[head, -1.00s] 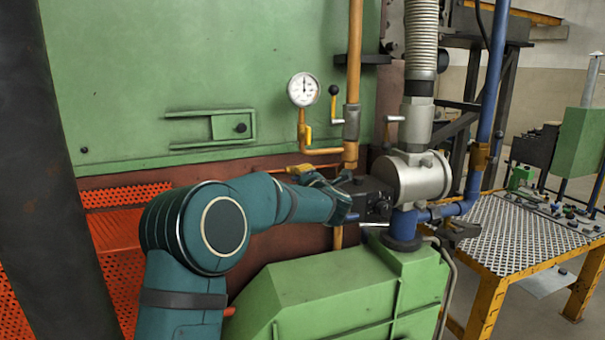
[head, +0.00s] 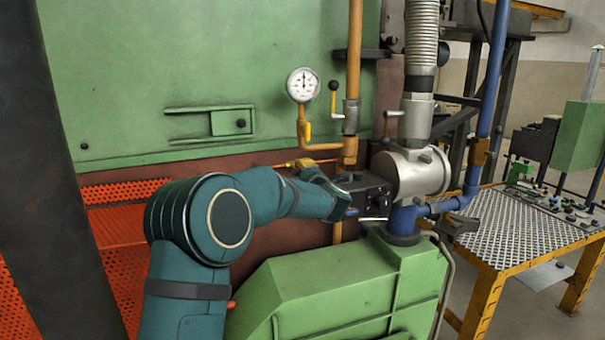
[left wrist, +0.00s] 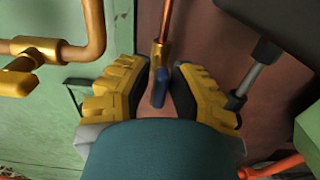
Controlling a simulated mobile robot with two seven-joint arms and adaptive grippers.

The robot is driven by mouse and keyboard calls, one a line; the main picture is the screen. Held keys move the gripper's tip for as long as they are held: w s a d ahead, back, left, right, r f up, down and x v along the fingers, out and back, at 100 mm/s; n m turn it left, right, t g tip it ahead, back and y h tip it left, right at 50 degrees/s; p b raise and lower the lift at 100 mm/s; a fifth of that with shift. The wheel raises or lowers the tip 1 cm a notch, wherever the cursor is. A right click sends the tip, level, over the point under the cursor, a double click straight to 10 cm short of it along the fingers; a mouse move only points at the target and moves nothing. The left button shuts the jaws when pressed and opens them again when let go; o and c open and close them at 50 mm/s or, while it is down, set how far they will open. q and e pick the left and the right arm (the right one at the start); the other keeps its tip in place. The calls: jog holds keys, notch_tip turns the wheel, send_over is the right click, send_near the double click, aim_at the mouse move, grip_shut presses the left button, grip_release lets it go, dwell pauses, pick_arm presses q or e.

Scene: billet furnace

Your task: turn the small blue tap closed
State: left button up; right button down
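The small blue tap (left wrist: 160,88) shows in the left wrist view as a short blue lever on a brass fitting (left wrist: 160,52) at the end of a thin copper pipe. My left gripper (left wrist: 157,92) is open, with one yellow, black-padded finger on each side of the lever. Narrow gaps show between the lever and both fingers. In the head view, my left gripper (head: 310,174) is by the reddish-brown wall at the thin pipe, with its fingertips hard to make out. The blue lever cannot be made out there. My right gripper is not in view.
A green housing (head: 320,300) is below.

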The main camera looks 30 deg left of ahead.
pick_arm(q)
jog(key=shift+o, duration=1)
jog(key=v, duration=1.2)
jog(key=shift+w, duration=0.1)
